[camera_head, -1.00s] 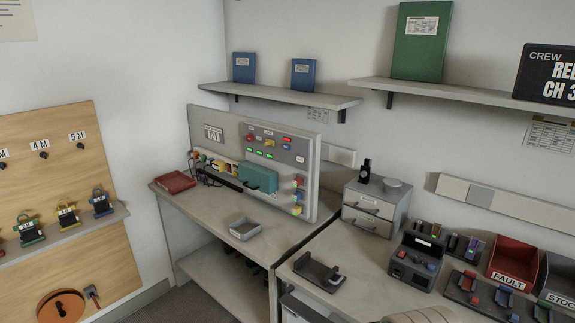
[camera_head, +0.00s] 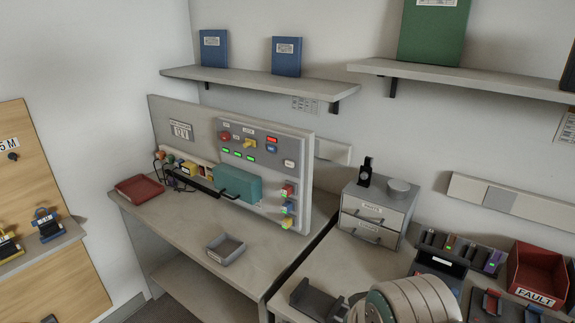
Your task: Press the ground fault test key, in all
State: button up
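The grey control panel (camera_head: 262,150) stands upright at the back of the left bench. Its upper face carries a red round button (camera_head: 225,136), a yellow knob (camera_head: 249,144), a lit red lamp (camera_head: 272,139), several lit green lamps and a pale key (camera_head: 290,163) at the right. The labels are too small to read, so I cannot tell which control is the ground fault test key. A pale rounded part of my arm (camera_head: 412,298) shows at the bottom edge, well apart from the panel. My gripper's fingertips are not in view.
A teal box (camera_head: 236,182) with a black handle sits against the lower panel, beside coloured blocks (camera_head: 288,207). Drawers (camera_head: 375,215) stand to the right. A shelf (camera_head: 260,83) hangs above.

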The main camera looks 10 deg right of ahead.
aim_at(289, 164)
jog(key=k, duration=1.15)
jog(key=z, duration=2.05)
jog(key=j, duration=3.55)
